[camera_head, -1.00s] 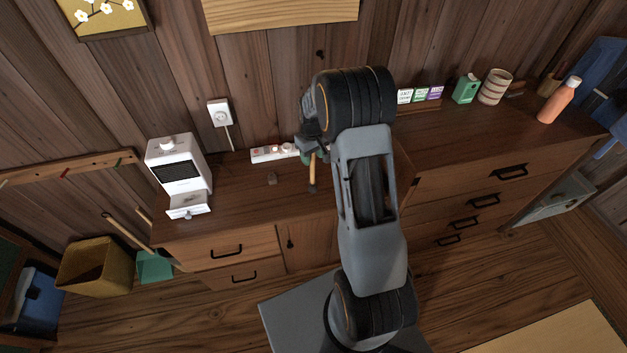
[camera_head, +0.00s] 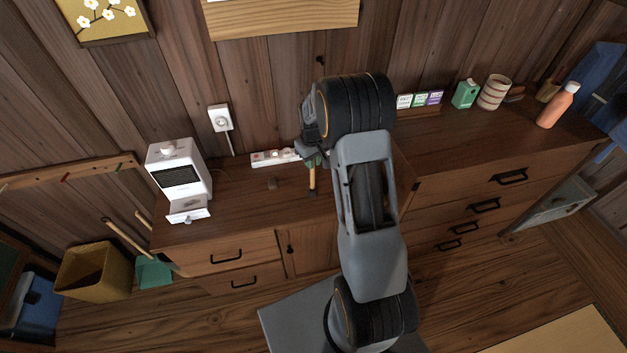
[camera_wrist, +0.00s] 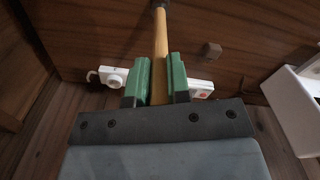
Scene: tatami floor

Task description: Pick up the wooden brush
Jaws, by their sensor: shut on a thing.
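The wooden brush (camera_head: 312,180) shows as a slim tan handle with a dark end, over the brown cabinet top. In the wrist view its handle (camera_wrist: 160,45) runs up between my green fingers to a dark end at the top edge. My gripper (camera_head: 313,161) is shut on the handle, and its fingers also show in the wrist view (camera_wrist: 160,80). The handle's other end is hidden behind the gripper body. I cannot tell whether the brush touches the cabinet top.
A white power strip (camera_head: 275,157) lies behind the gripper. A small brown block (camera_head: 272,184) and a white machine (camera_head: 180,172) with an open drawer stand to the left. A raised cabinet (camera_head: 470,140) on the right bears a cup (camera_head: 493,92) and an orange bottle (camera_head: 558,105).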

